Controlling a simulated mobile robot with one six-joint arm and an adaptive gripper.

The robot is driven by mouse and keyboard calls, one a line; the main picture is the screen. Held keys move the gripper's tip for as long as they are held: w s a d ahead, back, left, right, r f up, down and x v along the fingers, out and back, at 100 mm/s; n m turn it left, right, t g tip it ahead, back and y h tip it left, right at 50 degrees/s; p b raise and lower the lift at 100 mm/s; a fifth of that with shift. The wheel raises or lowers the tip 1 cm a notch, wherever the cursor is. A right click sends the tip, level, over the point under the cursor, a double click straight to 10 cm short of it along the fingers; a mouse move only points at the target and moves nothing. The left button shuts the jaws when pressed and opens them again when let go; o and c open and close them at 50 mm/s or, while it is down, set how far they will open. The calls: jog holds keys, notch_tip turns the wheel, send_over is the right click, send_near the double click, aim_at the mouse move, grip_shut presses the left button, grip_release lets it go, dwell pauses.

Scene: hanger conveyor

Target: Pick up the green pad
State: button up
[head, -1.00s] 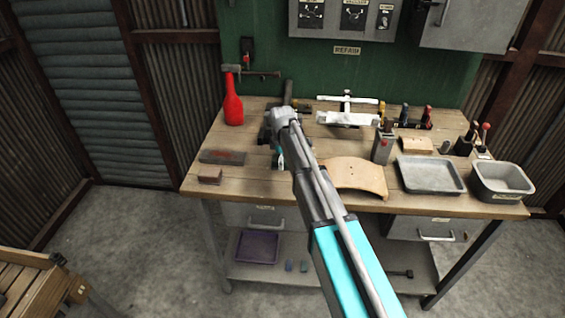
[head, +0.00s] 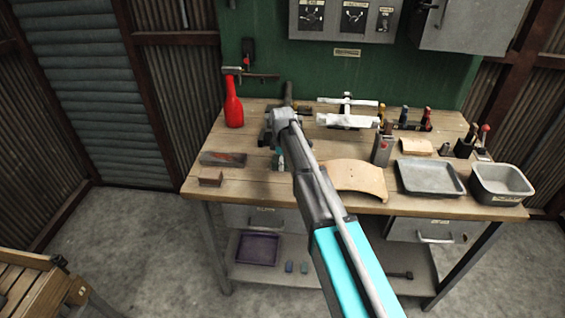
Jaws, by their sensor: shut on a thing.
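My gripper (head: 277,157) is at the left middle of the workbench, low over its top. My own arm covers much of it from this side. A small teal-green patch, seemingly the green pad (head: 280,161), shows between the fingers, and the gripper is shut on it. The pad's full outline is hidden. I cannot tell whether it touches the bench top.
On the bench (head: 240,187) a dark block (head: 222,159) and a small brown block (head: 210,179) lie left of my gripper. A red bottle (head: 233,108) stands behind them. A curved wooden piece (head: 357,180), grey tray (head: 430,177) and grey bin (head: 502,183) are right.

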jog(key=shift+r+p, duration=0.55)
jog(key=shift+r, duration=0.15)
jog(key=s+d+r+p, duration=0.4)
jog(key=s+r+p, duration=0.7)
jog(key=s, duration=0.2)
jog(key=shift+d, duration=0.4)
jog(key=shift+s, duration=0.1)
jog(key=o, duration=0.6)
jog(key=c, duration=0.5)
notch_tip(320, 180, down, 2)
jog(key=shift+f+b, duration=0.1)
jog(key=shift+b, duration=1)
